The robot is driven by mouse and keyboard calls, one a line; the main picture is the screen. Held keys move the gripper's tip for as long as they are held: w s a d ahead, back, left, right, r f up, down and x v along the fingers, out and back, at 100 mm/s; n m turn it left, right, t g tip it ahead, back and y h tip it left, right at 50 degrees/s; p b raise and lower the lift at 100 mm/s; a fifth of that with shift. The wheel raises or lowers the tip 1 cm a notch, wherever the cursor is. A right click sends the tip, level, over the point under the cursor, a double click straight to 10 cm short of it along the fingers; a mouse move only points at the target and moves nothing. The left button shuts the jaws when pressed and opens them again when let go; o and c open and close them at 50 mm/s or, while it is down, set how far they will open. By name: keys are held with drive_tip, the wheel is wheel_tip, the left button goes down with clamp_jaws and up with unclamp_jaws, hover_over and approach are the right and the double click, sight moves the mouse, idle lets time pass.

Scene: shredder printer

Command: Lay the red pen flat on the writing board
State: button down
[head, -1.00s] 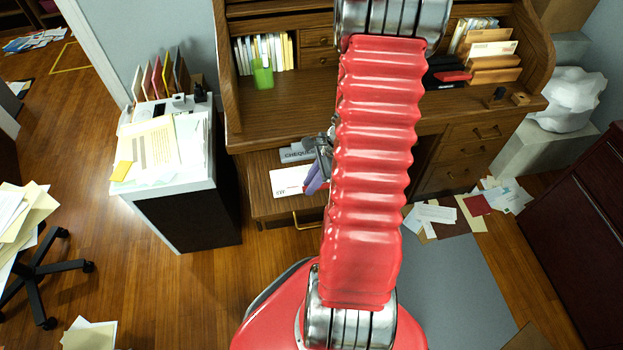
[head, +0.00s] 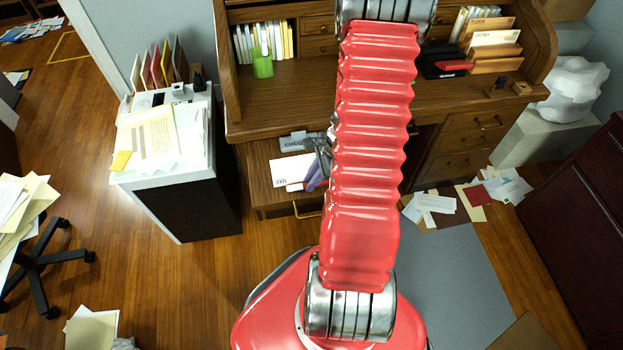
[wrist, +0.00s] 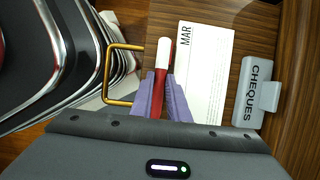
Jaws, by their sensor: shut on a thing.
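The red pen (wrist: 161,78), with a white end, is held between the purple fingers of my gripper (wrist: 161,87) in the wrist view. Its white end points away from the gripper. The wooden writing board (wrist: 205,13) lies below and to the right, with a brass handle (wrist: 108,72) at its front edge. The pen shows above the strip of board beside the handle; I cannot tell whether it touches.
A white card marked MAR (wrist: 207,70) and a grey CHEQUES block (wrist: 257,92) lie on the board, right of the pen in the wrist view. A green cup (head: 262,66) stands on the desk (head: 300,97) behind. A paper-covered cabinet (head: 190,185) stands left.

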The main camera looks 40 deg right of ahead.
drive_tip(key=c, duration=1.6)
unclamp_jaws()
drive_tip(key=v, duration=1.3)
drive_tip(key=shift+s+d+r, duration=0.1)
drive_tip(key=shift+r, duration=0.25)
drive_tip(key=shift+s+a+r+n+t+h, duration=0.1)
drive_tip(key=shift+a+r+n+t+h, duration=0.45)
drive_tip(key=shift+a+r+n, duration=3.8)
drive_tip(key=shift+s+a+r+n+t+h, duration=0.1)
drive_tip(key=shift+a+r+n+t+h, duration=0.45)
drive_tip(key=shift+a+r+n, duration=3.8)
drive_tip(key=shift+a+r+n+t+h, duration=0.4)
drive_tip(key=shift+a+r+n+h, duration=0.3)
drive_tip(key=shift+a+r+n, duration=3.6)
